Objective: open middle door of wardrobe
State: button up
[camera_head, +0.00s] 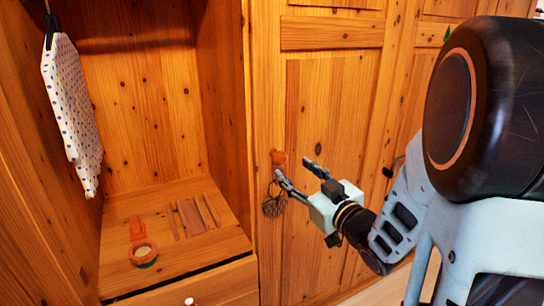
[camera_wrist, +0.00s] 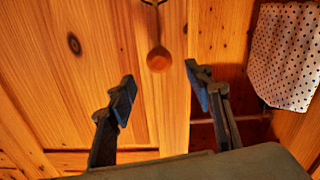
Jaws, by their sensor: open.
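The middle door (camera_head: 330,140) of the wooden wardrobe is shut, with a round wooden knob (camera_head: 278,157) near its left edge. A bunch of keys (camera_head: 273,201) hangs just below the knob. My gripper (camera_head: 293,168) is open and empty in front of the door, its fingertips close to the knob. In the wrist view the knob (camera_wrist: 158,58) shows just beyond the gap between the two fingertips (camera_wrist: 160,78). The fingers are not closed on it, and I cannot tell whether either one touches it.
The left compartment is open, with a polka-dot cloth (camera_head: 72,110) hanging in it and a tape roll (camera_head: 143,253) and wooden pieces (camera_head: 190,215) on its shelf. A drawer (camera_head: 200,290) with a white knob is below. A dark handle (camera_head: 390,170) is right of my gripper.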

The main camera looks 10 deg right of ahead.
aim_at(283, 160)
jog(key=x, duration=0.9)
jog(key=shift+b, duration=0.3)
jog(key=shift+c, duration=0.6)
jog(key=shift+d, duration=0.1)
grip_shut()
